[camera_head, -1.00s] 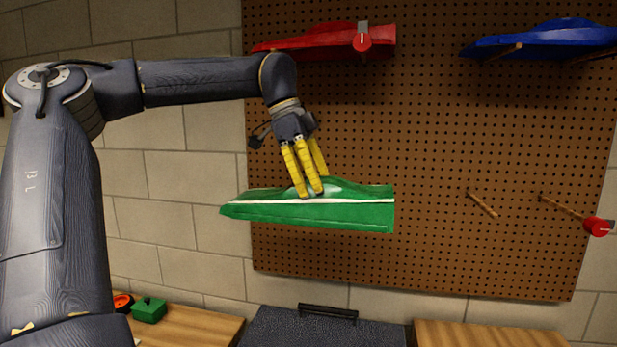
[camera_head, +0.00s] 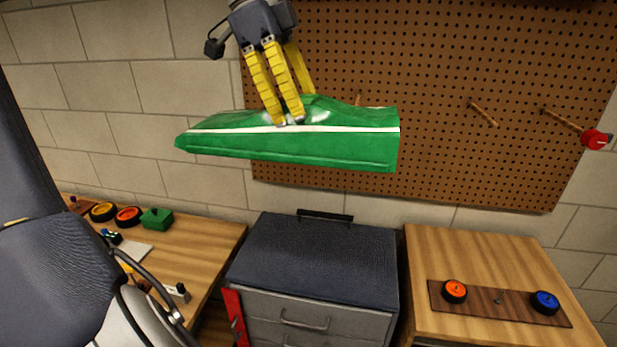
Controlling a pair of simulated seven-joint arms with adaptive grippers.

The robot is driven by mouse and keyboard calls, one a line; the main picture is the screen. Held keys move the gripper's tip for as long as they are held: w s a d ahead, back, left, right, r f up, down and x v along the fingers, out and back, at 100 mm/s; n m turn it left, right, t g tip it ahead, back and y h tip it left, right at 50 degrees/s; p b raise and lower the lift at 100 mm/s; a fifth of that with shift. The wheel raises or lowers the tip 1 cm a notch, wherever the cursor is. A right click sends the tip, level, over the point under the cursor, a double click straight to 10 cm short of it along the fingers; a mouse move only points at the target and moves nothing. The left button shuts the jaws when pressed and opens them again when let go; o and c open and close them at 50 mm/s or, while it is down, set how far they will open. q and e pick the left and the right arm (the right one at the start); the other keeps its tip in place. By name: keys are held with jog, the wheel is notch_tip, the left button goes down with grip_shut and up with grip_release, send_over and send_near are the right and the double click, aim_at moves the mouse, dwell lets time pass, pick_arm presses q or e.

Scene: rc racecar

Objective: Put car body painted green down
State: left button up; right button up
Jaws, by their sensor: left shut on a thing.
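The green car body (camera_head: 290,148) has a white stripe along its side. It hangs in the air in front of the pegboard, nose to the left. My left gripper (camera_head: 285,112), with yellow fingers, comes down from above and is shut on the middle of the car body. The far side of the grip is hidden behind the car body. My right gripper is not in view.
Below stands a grey drawer cabinet (camera_head: 312,262) with a dark, bare top. A left wooden table (camera_head: 205,243) holds wheels and a green block (camera_head: 157,219). A right wooden table (camera_head: 490,257) carries a board (camera_head: 500,301) with wheels. Pegs stick out of the pegboard (camera_head: 440,160).

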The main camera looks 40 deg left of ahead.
pick_arm(q)
jog(key=w+a+f+n, duration=0.1)
jog(key=a+f, duration=0.4)
jog(key=f, duration=0.5)
jog(key=w+a+f+n, duration=0.1)
jog(key=a+f, duration=0.4)
jog(key=f, duration=0.6)
jog(key=w+d+r+x, duration=0.1)
jog(key=w+x, duration=0.1)
jog(key=x, duration=1.2)
jog(key=w+d+f, duration=0.3)
jog(key=d, duration=0.3)
jog(key=w+d+f, duration=0.3)
jog(key=d, duration=0.2)
jog(key=m, duration=0.2)
send_over(321, 260)
jog(key=shift+f, duration=4)
